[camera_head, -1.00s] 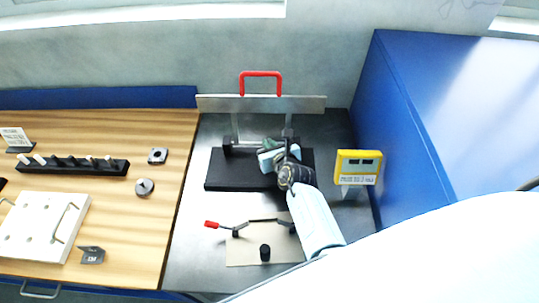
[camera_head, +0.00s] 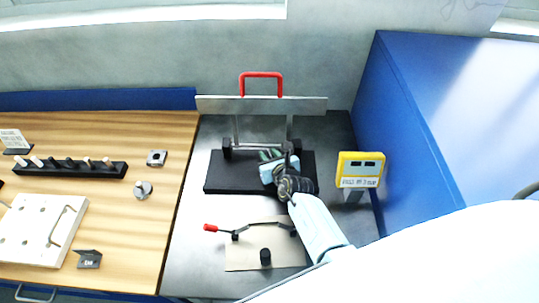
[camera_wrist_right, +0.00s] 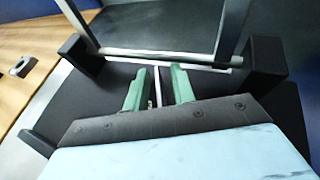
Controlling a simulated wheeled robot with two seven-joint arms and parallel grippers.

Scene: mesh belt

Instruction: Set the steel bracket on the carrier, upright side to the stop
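A small dark-grey angle piece with a pale label, which looks like the steel bracket (camera_head: 88,259), sits on the wooden table at the lower left. The black slab (camera_head: 225,180) under the red-handled gate stands on the dark surface; I cannot tell surely whether it is the carrier. My right gripper (camera_head: 270,156) is over this slab, near the gate's lower bar. In the right wrist view its green fingers (camera_wrist_right: 158,86) stand apart, with a thin pale strip between them. They do not appear closed on it. My left gripper is not in view.
A metal gate (camera_head: 310,104) with a red handle (camera_head: 261,76) rises behind the slab. A beige plate (camera_head: 245,258) with a red-tipped lever lies in front. A yellow display (camera_head: 361,170) and blue wall (camera_head: 405,120) bound the right. A white block (camera_head: 30,245) and black peg rack (camera_head: 60,168) are left.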

